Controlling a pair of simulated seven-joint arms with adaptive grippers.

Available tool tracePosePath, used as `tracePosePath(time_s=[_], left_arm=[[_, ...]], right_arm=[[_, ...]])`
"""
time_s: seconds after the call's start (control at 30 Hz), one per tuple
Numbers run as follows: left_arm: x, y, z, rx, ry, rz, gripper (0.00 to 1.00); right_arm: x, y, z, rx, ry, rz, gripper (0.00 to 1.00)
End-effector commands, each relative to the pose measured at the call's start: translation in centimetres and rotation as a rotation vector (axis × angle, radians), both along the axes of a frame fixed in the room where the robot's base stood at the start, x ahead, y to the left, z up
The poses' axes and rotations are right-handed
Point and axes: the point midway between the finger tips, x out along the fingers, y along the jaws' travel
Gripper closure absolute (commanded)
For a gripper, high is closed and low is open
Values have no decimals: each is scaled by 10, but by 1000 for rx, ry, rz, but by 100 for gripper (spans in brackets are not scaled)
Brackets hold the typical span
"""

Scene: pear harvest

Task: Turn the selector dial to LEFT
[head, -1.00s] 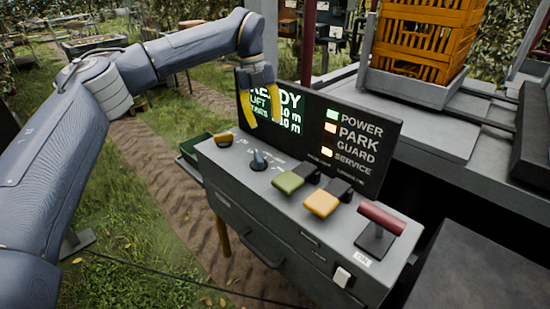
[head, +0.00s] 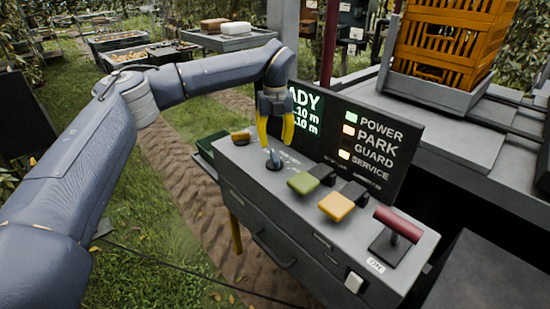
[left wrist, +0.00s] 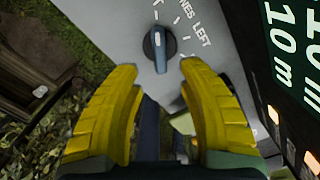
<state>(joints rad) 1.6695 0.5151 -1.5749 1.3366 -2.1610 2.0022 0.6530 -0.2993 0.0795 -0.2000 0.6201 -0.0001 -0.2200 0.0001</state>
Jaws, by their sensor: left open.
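The selector dial (head: 273,163) is a dark round knob with a blue-grey grip on the grey console (head: 330,262). In the left wrist view the dial (left wrist: 159,50) lies just beyond my fingertips. Its white mark points up the picture, toward a cut-off label, and the LEFT label (left wrist: 200,32) is to the right of it. My left gripper (head: 276,146) has yellow fingers, spread open and pointing down at the dial. In the left wrist view the open fingers (left wrist: 160,68) are on either side of the dial's near side; contact cannot be told. My right gripper is not in view.
A yellow knob (head: 240,136) is left of the dial. A green button (head: 303,183), a yellow button (head: 336,206) and a red T-handle (head: 398,224) are to its right. The display panel (head: 340,130) stands close behind. An orange crate (head: 450,45) is at the back right.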

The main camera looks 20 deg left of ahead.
Motion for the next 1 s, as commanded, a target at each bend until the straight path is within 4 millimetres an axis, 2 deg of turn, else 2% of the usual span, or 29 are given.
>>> tracePosePath(time_s=[0.03, 0.2, 0.43, 0.63, 1.0], left_arm=[[-1, 0, -11, -1, 3, 0, 60], [-1, 0, -37, 0, 2, 0, 60], [0, 0, -60, -1, 2, 1, 60], [0, 0, -69, -1, 0, 1, 60], [0, 0, -71, -1, 0, 1, 60]], right_arm=[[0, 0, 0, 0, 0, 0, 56], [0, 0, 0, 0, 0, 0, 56], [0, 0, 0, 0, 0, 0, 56], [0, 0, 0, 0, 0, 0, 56], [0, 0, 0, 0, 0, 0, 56]])
